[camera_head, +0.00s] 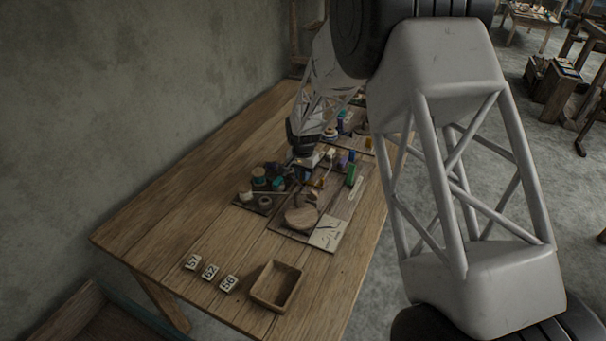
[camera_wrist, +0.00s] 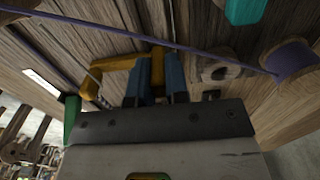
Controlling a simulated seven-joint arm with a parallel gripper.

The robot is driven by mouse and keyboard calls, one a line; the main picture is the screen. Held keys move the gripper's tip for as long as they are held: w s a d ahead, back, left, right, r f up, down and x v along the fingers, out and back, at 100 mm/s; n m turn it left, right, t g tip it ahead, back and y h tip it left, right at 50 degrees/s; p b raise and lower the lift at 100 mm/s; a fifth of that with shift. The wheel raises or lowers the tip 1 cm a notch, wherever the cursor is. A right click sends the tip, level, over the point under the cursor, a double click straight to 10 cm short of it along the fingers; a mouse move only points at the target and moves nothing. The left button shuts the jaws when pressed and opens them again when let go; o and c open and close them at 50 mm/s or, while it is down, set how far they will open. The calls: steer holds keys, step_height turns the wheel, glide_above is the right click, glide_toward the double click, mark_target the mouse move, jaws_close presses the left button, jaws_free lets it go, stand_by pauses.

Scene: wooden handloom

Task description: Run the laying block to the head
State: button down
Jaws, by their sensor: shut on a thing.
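In the wrist view my gripper (camera_wrist: 158,72) has its two blue fingers closed on a yellow-orange angled piece (camera_wrist: 118,80), probably the laying block. Part of it shows between the fingers and an arm of it sticks out to the left. A purple cord (camera_wrist: 110,32) runs across just beyond the fingertips toward a purple spool (camera_wrist: 290,58) at the right. I cannot tell whether the cord touches the piece. In the head view my gripper (camera_head: 308,163) is low over the work boards on the table, small and partly hidden. I cannot pick out the head for certain.
A teal part (camera_wrist: 245,10) and a green post (camera_wrist: 72,118) flank the fingers in the wrist view. In the head view the wooden table (camera_head: 165,215) is bare at left. An empty wooden tray (camera_head: 276,286) and numbered tiles (camera_head: 210,271) lie at the near end.

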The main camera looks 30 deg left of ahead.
steer(key=shift+s, duration=3.6)
steer(key=c, duration=1.2)
jaws_free()
steer(key=shift+o, duration=0.4)
steer(key=shift+r, duration=0.15)
step_height(320, 180, up, 8)
steer(key=shift+f, duration=0.25)
